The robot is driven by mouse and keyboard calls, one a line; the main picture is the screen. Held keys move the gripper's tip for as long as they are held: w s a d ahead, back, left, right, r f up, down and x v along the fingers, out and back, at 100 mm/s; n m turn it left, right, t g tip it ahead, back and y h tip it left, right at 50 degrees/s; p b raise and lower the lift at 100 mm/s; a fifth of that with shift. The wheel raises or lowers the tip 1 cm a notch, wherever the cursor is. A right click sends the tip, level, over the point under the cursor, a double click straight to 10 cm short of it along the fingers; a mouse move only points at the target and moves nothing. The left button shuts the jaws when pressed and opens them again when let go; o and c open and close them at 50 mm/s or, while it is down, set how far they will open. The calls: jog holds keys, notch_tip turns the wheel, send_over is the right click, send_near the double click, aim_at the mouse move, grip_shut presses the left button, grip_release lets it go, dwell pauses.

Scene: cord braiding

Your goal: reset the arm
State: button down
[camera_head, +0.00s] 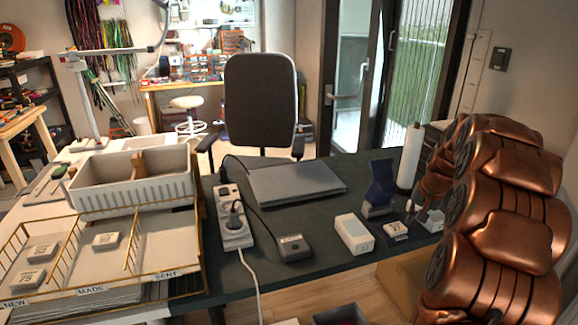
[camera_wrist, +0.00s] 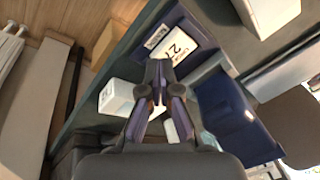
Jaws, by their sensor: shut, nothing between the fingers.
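My arm is copper-coloured and fills the right side of the head view. My gripper (camera_wrist: 158,72) points down over the table in the wrist view, its dark fingers closed together with nothing held. In the head view my gripper (camera_head: 411,207) is low at the table's right end, partly hidden by my arm. Beside it are a navy stand (camera_head: 379,186) and a small white block marked 27 (camera_head: 395,231). In the wrist view the marked block (camera_wrist: 179,50) is just beyond the fingertips, and the navy stand (camera_wrist: 235,120) is to their right.
A white block (camera_head: 431,220), a white box (camera_head: 354,233) and a white roll (camera_head: 410,156) stand near my gripper. A laptop (camera_head: 296,181), power strip (camera_head: 232,216) and wire tray (camera_head: 172,250) lie to the left. A chair (camera_head: 261,103) stands behind the dark table (camera_head: 325,213).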

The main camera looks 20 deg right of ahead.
jog(key=s+a+r+n+g+p, duration=0.1)
jog(key=s+a+r+n+p, duration=0.15)
jog(key=a, duration=0.65)
jog(key=s+a+r+n+g+y+p, duration=0.1)
jog(key=s+a+r, duration=0.2)
jog(key=a, duration=0.5)
jog(key=s+a+r+n+p, duration=0.2)
jog(key=s+a+r, duration=0.1)
jog(key=a, duration=0.6)
jog(key=s+a+r+n+g+p, duration=0.1)
jog(key=s+a, duration=0.2)
jog(key=s, duration=0.4)
jog(key=s+a+n+g+p, duration=0.1)
jog(key=s+a, duration=0.3)
jog(key=s, duration=0.4)
jog(key=s+a+r+n+g+h+p, duration=0.1)
jog(key=s+a+n+p, duration=0.1)
jog(key=s, duration=0.5)
jog(key=shift+s+a+r+p, duration=0.15)
jog(key=shift+a+r+p, duration=0.25)
jog(key=shift+a, duration=0.8)
jog(key=shift+d+f, duration=0.1)
jog(key=shift+d, duration=0.05)
